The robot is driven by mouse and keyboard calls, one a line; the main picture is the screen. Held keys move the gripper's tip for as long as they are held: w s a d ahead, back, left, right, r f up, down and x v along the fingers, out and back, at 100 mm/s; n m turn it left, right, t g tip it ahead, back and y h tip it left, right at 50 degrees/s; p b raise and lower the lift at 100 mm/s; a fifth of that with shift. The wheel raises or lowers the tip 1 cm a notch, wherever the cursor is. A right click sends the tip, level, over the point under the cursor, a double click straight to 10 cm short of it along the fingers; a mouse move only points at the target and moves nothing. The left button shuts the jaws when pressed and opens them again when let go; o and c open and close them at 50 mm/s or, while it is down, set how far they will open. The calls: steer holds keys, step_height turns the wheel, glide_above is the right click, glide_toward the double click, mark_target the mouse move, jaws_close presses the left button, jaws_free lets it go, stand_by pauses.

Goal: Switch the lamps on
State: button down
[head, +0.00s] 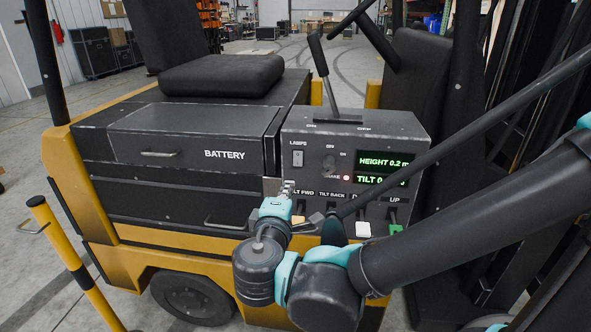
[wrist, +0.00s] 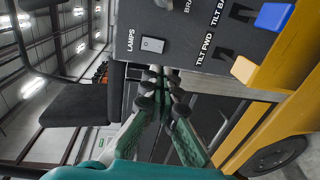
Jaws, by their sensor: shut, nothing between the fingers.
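The lamps switch (head: 297,158) is a small white rocker under the label LAMPS on the dark control panel (head: 315,135). It also shows in the wrist view (wrist: 152,44), where the panel is turned sideways. I cannot tell which way the rocker is set. My gripper (head: 286,187) is just below the switch at the panel's lower left edge. In the wrist view my gripper (wrist: 165,76) has its fingertips together, empty, below the switch in the picture. The tips look clear of the switch; I cannot tell whether they touch the panel edge.
A knob (head: 329,160), a red light (head: 346,178) and green displays (head: 383,161) are right of the switch. A lever (head: 319,60) rises above the panel. The battery drawer (head: 190,140) is left. A white lever knob (head: 363,229) is near my arm.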

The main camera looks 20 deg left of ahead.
mark_target(298, 165)
steer(key=x, duration=1.2)
steer(key=shift+d, duration=0.1)
steer(key=shift+w+f, duration=0.2)
steer(key=shift+w, duration=0.1)
